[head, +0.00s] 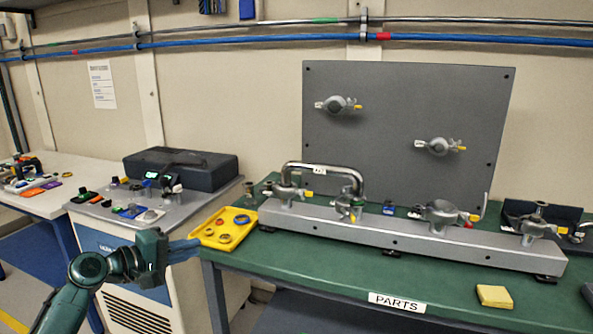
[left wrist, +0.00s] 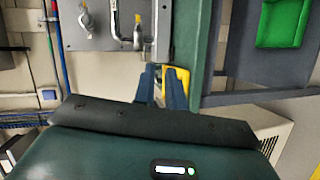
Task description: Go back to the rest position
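My left gripper (head: 192,248) comes in from the lower left in the head view, at the left end of the green table and beside the yellow tray (head: 239,221). Its two blue fingers (left wrist: 163,72) show in the left wrist view with a gap between them and nothing held. The tray (left wrist: 183,75) shows behind the fingertips there. In the head view the tray holds several small rings. My right gripper is in neither view.
The green table (head: 290,264) carries a grey rail (head: 400,236) with valves and a bent pipe. A grey panel (head: 400,140) stands behind. A yellow block (head: 494,296) lies front right. A cabinet with a dark case (head: 190,169) stands left.

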